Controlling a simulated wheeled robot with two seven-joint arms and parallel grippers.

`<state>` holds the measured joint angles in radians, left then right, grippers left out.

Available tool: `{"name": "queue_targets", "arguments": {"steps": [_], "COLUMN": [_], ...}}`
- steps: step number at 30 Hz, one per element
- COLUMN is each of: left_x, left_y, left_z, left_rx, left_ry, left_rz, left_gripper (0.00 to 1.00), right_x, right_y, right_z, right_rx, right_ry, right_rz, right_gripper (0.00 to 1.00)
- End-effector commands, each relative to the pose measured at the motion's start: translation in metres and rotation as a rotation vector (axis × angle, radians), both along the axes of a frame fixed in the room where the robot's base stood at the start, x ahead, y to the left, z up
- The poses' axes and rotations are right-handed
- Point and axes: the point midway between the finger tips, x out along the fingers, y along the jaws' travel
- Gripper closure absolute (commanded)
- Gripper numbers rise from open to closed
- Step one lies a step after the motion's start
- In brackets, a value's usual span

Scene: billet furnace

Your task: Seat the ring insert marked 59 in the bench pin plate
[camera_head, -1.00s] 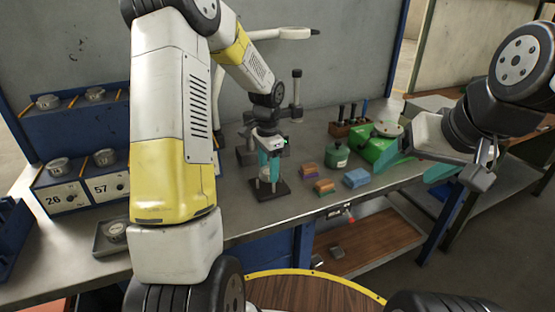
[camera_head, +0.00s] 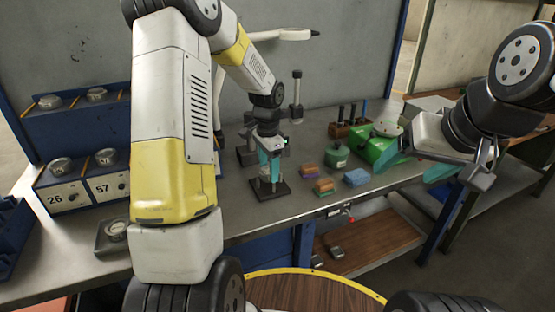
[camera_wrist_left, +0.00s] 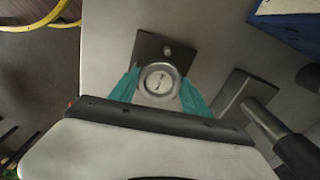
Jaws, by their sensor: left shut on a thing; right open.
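My left gripper (camera_head: 269,164) points down at the dark pin plate (camera_head: 282,188) on the bench. Its teal fingers are shut on a metal ring insert. In the left wrist view the ring insert (camera_wrist_left: 160,80) sits between the teal fingers, over the near part of the pin plate (camera_wrist_left: 148,47). A small round pin shows on the plate beside it. The ring's mark is too small to read. I cannot tell whether the ring touches the plate. My right gripper (camera_head: 432,166) is open and empty, above the right end of the bench.
A blue rack (camera_head: 85,190) with metal parts and labels 26 and 57 stands at left. A grey tray (camera_head: 112,236) holds another round part. A stand post (camera_head: 297,95) rises behind.

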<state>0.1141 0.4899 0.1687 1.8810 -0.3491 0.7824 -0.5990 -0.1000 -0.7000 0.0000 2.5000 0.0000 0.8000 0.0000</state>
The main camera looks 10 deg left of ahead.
Motion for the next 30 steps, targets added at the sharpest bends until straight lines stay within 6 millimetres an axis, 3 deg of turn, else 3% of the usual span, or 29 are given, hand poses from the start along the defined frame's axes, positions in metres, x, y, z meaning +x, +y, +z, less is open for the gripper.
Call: {"name": "queue_targets", "arguments": {"steps": [1,12,30], "left_x": [-0.01,-0.011,-0.011], "left_y": [0.0,0.001,-0.001], "left_z": [-0.022,-0.022,0.027], "left_rx": [-0.004,-0.004,-0.003], "left_ry": [0.036,0.037,0.032], "left_rz": [0.005,0.007,-0.001], "left_gripper": [0.39,0.36,0.36], "right_x": [0.0,0.0,0.0], "right_y": [0.0,0.0,0.0], "right_z": [0.0,0.0,0.0], "right_rx": [0.0,0.0,0.0], "right_ry": [0.0,0.0,0.0], "right_rz": [0.0,0.0,0.0], "right_gripper": [0.23,0.23,0.23]}}
